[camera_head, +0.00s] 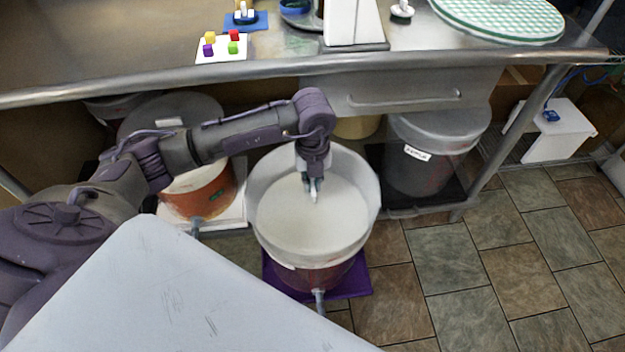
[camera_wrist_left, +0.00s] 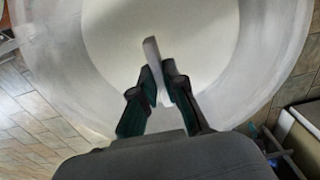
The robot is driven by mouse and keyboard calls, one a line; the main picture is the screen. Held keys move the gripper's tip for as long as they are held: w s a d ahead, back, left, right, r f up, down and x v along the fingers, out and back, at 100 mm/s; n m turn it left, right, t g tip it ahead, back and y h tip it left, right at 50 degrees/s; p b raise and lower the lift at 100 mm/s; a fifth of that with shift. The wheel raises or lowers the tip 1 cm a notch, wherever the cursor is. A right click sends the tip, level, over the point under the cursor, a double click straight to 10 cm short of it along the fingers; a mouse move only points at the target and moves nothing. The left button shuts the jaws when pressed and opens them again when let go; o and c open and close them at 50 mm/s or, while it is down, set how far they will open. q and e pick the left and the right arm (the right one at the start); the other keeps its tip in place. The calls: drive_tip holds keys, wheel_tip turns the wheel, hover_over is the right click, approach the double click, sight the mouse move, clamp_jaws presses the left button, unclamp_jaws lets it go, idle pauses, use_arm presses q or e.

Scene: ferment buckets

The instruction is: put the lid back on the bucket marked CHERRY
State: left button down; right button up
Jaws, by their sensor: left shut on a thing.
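A large bucket (camera_head: 263,171) with a translucent upper wall and a reddish lower part stands on the floor, in front of the workbench. No CHERRY marking is readable on it. A pale round disc (camera_head: 290,220) fills its inside within the rim; I cannot tell whether it is a lid or the contents. The disc also shows in the wrist view (camera_wrist_left: 205,35). My left gripper (camera_head: 313,187) points down over this disc. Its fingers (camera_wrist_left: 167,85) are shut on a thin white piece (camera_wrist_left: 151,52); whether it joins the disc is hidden. My right gripper is out of view.
An orange-bodied bucket (camera_head: 200,196) stands left, partly behind my arm. A dark grey bucket (camera_head: 440,165) with a small label (camera_head: 417,152) stands right under the bench (camera_head: 440,60). A purple mat (camera_head: 354,284) lies under the middle bucket. Tiled floor (camera_head: 460,280) is clear at right.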

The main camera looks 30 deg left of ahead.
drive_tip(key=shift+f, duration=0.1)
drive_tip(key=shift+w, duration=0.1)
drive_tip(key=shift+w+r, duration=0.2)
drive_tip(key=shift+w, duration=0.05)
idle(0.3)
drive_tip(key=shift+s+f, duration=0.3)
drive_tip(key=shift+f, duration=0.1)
use_arm(q)
drive_tip(key=shift+f, duration=0.15)
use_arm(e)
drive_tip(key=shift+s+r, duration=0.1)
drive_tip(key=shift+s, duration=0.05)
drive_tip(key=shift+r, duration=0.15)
